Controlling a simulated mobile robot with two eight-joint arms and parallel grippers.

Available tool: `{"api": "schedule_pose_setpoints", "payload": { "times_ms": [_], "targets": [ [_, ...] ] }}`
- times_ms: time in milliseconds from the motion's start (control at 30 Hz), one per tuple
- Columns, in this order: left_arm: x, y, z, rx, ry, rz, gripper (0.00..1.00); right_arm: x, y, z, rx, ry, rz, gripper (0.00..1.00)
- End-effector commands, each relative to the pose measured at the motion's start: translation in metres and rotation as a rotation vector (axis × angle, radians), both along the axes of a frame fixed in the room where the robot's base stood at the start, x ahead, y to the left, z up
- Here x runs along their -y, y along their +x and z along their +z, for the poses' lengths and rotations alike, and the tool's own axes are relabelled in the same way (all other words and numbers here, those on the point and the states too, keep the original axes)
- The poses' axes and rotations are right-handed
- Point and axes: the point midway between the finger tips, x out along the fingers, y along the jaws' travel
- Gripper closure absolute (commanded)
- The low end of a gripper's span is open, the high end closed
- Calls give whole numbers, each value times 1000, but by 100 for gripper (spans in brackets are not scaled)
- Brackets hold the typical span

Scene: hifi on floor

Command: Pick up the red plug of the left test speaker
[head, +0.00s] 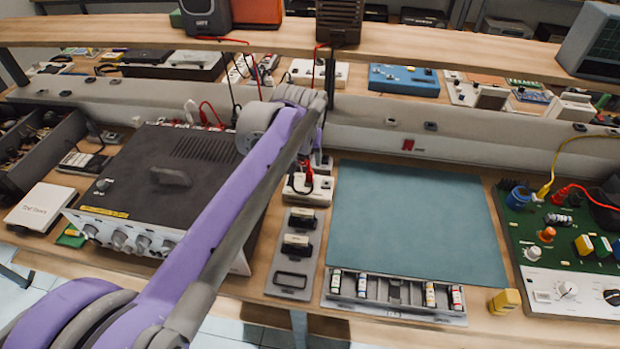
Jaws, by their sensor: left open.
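The left test speaker (205,15) is a dark box with a light label on the shelf at the top. A red cable runs from it along the shelf edge and drops behind my left arm. A red plug (308,173) stands at a white socket block (310,189) left of the teal mat; I cannot tell which cable it belongs to. Another red plug (207,113) is at the back of the dark amplifier. My left gripper (313,166) is open, pointing down close by the socket block, mostly hidden by its own wrist; contact cannot be told. My right gripper is out of view.
A brown speaker (339,20) stands on the shelf (430,48). The amplifier (165,170) lies under my left arm. The teal mat (415,220) is clear. A grey holder (295,255), a battery tray (395,300) and a green circuit board (570,250) flank it.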

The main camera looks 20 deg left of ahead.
Motion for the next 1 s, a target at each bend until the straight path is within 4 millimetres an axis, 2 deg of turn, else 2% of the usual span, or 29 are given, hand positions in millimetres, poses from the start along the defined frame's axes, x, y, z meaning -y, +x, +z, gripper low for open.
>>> {"api": "schedule_pose_setpoints", "payload": {
  "times_ms": [100, 367, 633, 933, 1000],
  "targets": [
    [-2, 7, -19, 0, 0, 0, 39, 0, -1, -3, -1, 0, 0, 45],
    [-2, 15, -39, 0, -1, -1, 39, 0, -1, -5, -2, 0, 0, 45],
    [-2, 29, -74, 0, -1, 0, 39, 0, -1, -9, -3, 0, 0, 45],
    [-2, 31, -78, 0, -1, -1, 39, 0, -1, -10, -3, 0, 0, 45],
    [-2, 31, -78, 0, -1, -1, 50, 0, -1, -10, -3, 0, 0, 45]
  ]
}}
